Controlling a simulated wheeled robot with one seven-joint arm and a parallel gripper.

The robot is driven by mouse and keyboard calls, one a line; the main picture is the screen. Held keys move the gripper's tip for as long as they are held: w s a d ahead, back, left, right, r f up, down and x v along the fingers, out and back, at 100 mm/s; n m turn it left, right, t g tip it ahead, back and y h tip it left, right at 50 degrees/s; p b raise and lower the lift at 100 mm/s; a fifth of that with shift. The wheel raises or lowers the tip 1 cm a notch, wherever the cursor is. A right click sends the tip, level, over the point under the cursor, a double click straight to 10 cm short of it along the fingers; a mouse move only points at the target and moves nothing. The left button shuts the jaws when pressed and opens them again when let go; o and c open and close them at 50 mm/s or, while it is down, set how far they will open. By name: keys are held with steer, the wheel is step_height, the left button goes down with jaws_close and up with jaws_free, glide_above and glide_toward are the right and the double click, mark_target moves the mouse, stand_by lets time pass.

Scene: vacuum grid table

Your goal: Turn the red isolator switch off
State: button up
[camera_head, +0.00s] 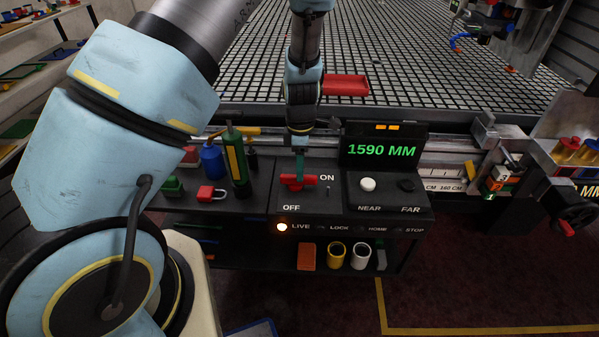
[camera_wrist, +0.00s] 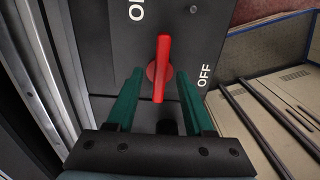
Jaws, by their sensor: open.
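The red isolator switch (camera_head: 296,181) sits on the dark control panel (camera_head: 340,200), between an ON label at its upper right and an OFF label below it. Its handle lies roughly level across the panel in the head view. In the wrist view the red handle (camera_wrist: 160,68) shows between two green fingers, with a gap on each side. My gripper (camera_head: 300,171) is open and points down at the switch from above. In the head view the fingers partly hide the switch.
A red padlock (camera_head: 211,193), a blue bottle (camera_head: 212,160) and a green bottle (camera_head: 237,160) stand left of the panel. A display (camera_head: 382,149) reads 1590 MM, above a white NEAR button (camera_head: 368,184) and a dark FAR button (camera_head: 406,185). The LIVE lamp (camera_head: 282,227) glows.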

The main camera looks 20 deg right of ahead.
steer(key=shift+f, duration=1.65)
jaws_close()
